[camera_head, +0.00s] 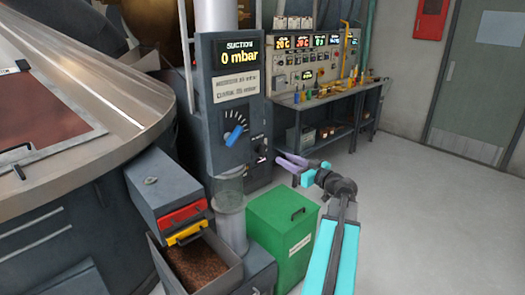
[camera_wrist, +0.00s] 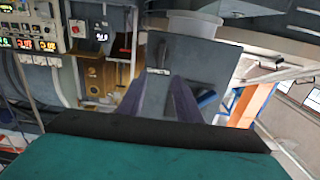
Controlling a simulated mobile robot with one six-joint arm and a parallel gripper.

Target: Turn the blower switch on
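The grey suction panel (camera_head: 211,118) stands in the middle of the head view, with a display reading 0 mbar (camera_head: 240,56). A small dark switch (camera_head: 262,150), seemingly the blower switch, sits low on its right side below a small label. Its setting is too small to tell. A large blue knob (camera_head: 235,134) is to its left. My gripper (camera_head: 279,158), with purple fingers, is just right of the switch and appears apart from it. In the wrist view my gripper's (camera_wrist: 158,84) fingers are apart with nothing between them, before a grey surface.
A green bin (camera_head: 283,232) stands below my gripper. A grey box with red and yellow handles (camera_head: 165,188) and an open bin of brown granules (camera_head: 203,268) are at lower left. A workbench (camera_head: 335,97) stands behind. The floor at right is clear.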

